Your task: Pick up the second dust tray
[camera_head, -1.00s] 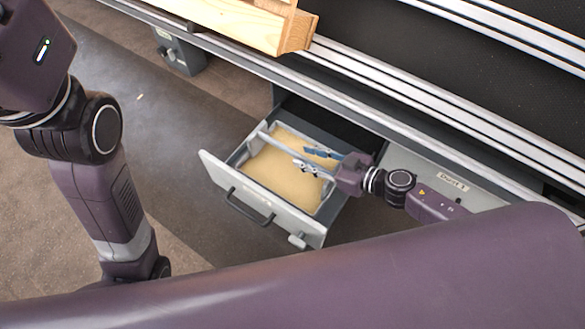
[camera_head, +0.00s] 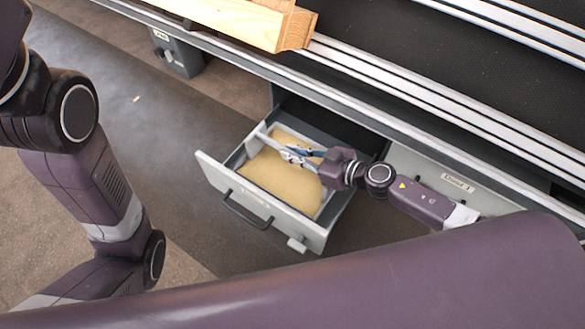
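The dust tray (camera_head: 325,207), filled with tan dust (camera_head: 275,180), sits in an open grey drawer (camera_head: 250,205) under the line. A pale bar runs across the top of the tray. My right gripper (camera_head: 293,153) reaches in from the right over the tray. Its fingers are drawn together at this bar and appear shut on it; the exact contact is too small to see clearly. The tray still rests inside the drawer. My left arm is at the left, and its gripper is out of view.
A closed drawer front with a label (camera_head: 458,183) is to the right of the open one. Line rails (camera_head: 400,88) and a wooden pallet (camera_head: 250,22) are above. A grey box (camera_head: 177,52) stands at upper left. The floor left of the drawer is free.

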